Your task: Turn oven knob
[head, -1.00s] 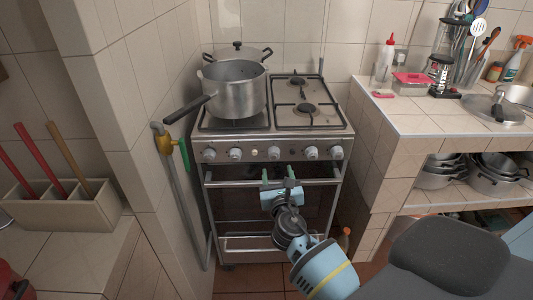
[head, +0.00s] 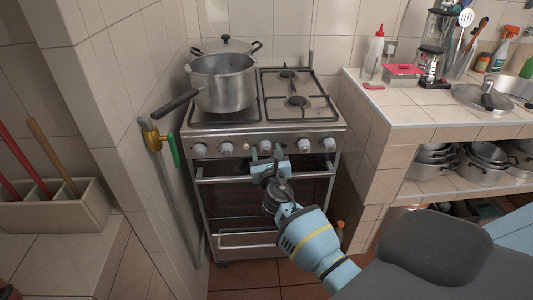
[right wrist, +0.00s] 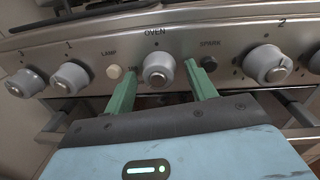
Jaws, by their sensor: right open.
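The oven knob (right wrist: 159,73) is a grey round knob under the word OVEN in the right wrist view. In the head view the oven knob (head: 265,146) is in the middle of the stove's front panel. My right gripper (right wrist: 161,80) is open, with one green finger on each side of the knob and visible gaps between; whether either finger touches it I cannot tell. In the head view my right gripper (head: 266,153) is right at the panel, level with the knob's lower edge. My left gripper is not in view.
A pot (head: 225,88) with a long black handle stands on the left burners. The oven door handle (head: 222,179) runs below the panel. Other knobs (right wrist: 268,66) flank the oven knob. A tiled counter (head: 420,107) with bottles and utensils is at right.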

